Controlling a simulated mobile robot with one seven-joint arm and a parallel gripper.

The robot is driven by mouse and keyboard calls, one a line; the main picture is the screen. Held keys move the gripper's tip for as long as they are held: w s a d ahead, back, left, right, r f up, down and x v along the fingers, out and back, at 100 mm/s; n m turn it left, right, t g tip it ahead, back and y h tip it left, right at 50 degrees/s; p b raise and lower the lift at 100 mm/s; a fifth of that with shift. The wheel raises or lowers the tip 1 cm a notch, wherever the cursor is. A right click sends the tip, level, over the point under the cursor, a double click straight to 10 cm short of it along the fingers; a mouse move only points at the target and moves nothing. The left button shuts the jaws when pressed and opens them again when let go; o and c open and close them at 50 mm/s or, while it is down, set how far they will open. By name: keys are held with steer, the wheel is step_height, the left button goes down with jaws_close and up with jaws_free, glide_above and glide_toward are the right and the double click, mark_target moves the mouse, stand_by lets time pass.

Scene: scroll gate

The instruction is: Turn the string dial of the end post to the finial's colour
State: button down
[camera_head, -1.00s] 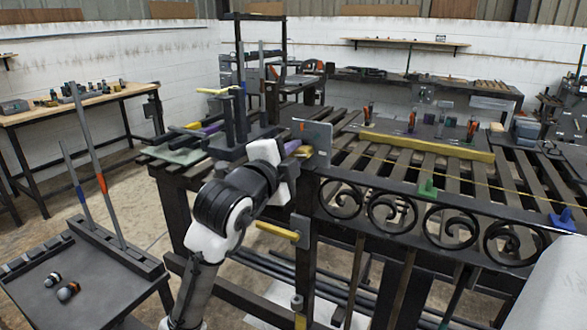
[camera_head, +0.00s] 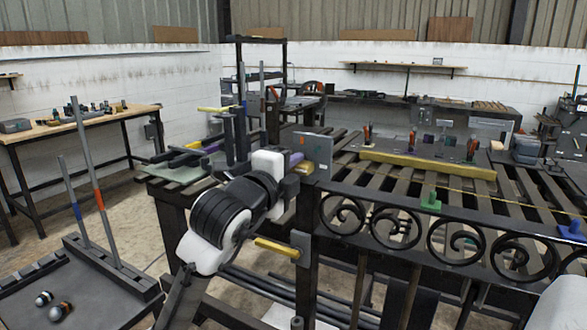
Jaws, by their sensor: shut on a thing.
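The dark end post (camera_head: 307,215) stands at the left end of the scrolled gate (camera_head: 430,235). A grey plate (camera_head: 317,146) sits at its top, with a small yellowish knob (camera_head: 305,167) on its left side, which I take for the string dial. My gripper (camera_head: 298,176) is at this knob and appears shut on it; its fingers are small and partly hidden by my wrist. A thin yellow string (camera_head: 450,187) runs right from the post's top. A purple piece (camera_head: 297,158) shows beside the plate. I cannot make out which part is the finial or the dial's setting.
A yellow handle (camera_head: 277,247) sticks out left from a lower plate on the post. A yellow bar (camera_head: 428,166) lies on the slatted table. A rack with two rods (camera_head: 100,205) stands left.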

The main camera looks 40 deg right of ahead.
steer(key=c, duration=1.3)
jaws_free()
steer(key=b+v, duration=0.2)
steer(key=v, duration=1.2)
steer(key=shift+d+b, duration=0.1)
steer(key=shift+b, duration=0.25)
